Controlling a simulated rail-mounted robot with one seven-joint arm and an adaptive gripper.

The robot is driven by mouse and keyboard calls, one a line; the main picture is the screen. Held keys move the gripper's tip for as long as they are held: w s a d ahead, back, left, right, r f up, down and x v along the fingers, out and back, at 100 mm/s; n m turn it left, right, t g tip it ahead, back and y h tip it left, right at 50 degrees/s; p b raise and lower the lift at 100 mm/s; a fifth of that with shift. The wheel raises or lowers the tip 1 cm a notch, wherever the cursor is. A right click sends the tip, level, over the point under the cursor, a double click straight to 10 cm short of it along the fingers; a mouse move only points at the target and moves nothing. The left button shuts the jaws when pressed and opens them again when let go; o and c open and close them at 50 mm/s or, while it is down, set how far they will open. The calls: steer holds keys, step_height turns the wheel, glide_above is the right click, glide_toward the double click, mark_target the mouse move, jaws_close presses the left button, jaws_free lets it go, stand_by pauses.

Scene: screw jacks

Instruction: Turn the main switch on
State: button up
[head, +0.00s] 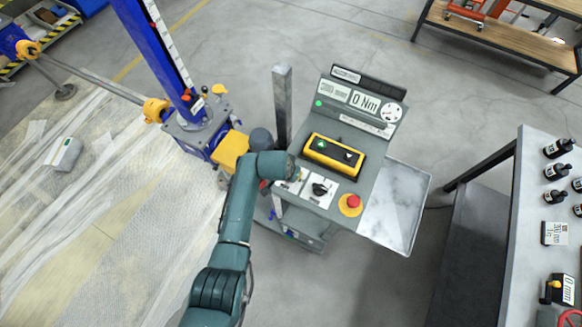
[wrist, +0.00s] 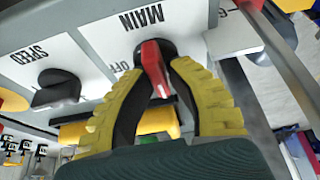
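The main switch (wrist: 154,68) is a red handle on a white plate marked MAIN, seen in the wrist view. An OFF mark shows just left of its base. My gripper (wrist: 156,76) has yellow ribbed fingers, one on each side of the red handle. The fingertips close in on it and appear to touch it from both sides. In the head view the switch is hidden by my arm's end at the left of the control panel (head: 372,147), so its exact turn angle is hard to tell.
A black speed knob (head: 319,189) sits beside the main switch; it also shows in the wrist view (wrist: 57,90). A red emergency button (head: 353,202) and a yellow display box (head: 333,156) are on the same panel. A grey post (head: 282,105) stands close behind my arm.

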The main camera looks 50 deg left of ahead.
steer(key=o, duration=0.3)
steer(key=shift+o, duration=0.2)
steer(key=shift+r, duration=0.15)
steer(key=v, duration=1.2)
